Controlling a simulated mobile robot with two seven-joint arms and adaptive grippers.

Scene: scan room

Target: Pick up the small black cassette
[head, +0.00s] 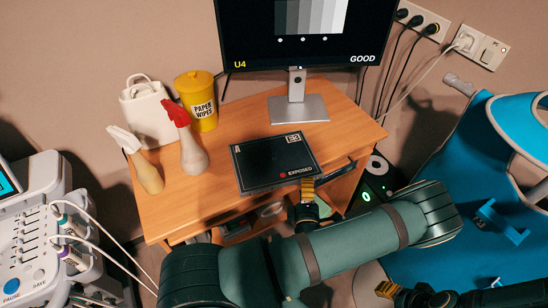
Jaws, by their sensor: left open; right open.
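A flat black cassette (262,163) with white marks, a red dot and the word EXPOSED lies on the wooden desk (226,144), at its front edge. It is the only cassette I see. My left gripper (307,188), with yellow fingertips, is open at the cassette's near right edge. I cannot tell whether its fingers touch or straddle the edge. My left arm covers the space in front of the desk. My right gripper (386,288) is open and apart from the cassette, low at the lower right, partly cut off by the frame.
A monitor (297,104) stands behind the cassette. A yellow wipes tub (196,103), a white bag (147,112) and two spray-like bottles (190,145) stand at the desk's left. A medical console (40,230) is at left, a blue chair-like item (480,240) at right.

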